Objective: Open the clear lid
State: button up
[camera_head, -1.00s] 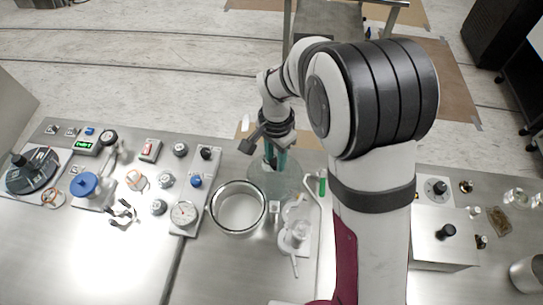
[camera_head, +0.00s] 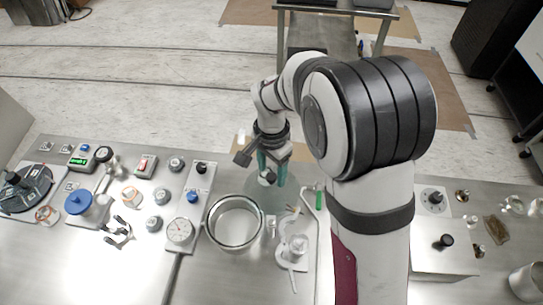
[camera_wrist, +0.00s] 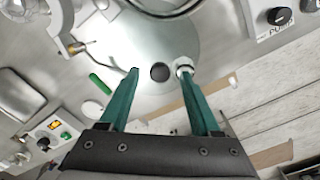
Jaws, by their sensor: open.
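In the head view the lid (camera_head: 253,192) is partly hidden behind my gripper. My gripper (camera_wrist: 160,74) is open, with two green fingers reaching over the lid. In the wrist view the black knob appears between the fingertips, and the right fingertip overlaps the fitting; I cannot tell whether they touch. My gripper also shows in the head view (camera_head: 271,178).
An open round glass vessel (camera_head: 234,247) stands left of the lid. A white stand with glassware (camera_head: 293,246) is in front of it, and a green stick (camera_head: 319,200) lies to its right. A gauge panel (camera_head: 180,231) is further left. A grey box (camera_head: 440,258) stands at right.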

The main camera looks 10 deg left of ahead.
aim_at(272, 176)
notch_tip(272, 176, up, 15)
dwell(0.3)
jog(key=s+d+f, duration=0.1)
jog(key=s+d, duration=0.3)
jog(key=s, duration=0.3)
jog(key=s+d+f+n+y, duration=0.1)
jog(key=s+d, duration=0.3)
jog(key=s, duration=0.4)
jog(key=s+d+f+n, duration=0.1)
jog(key=s+d+f, duration=0.1)
jog(key=s, duration=0.6)
jog(key=shift+d+y, duration=0.4)
jog(key=shift+d, duration=0.5)
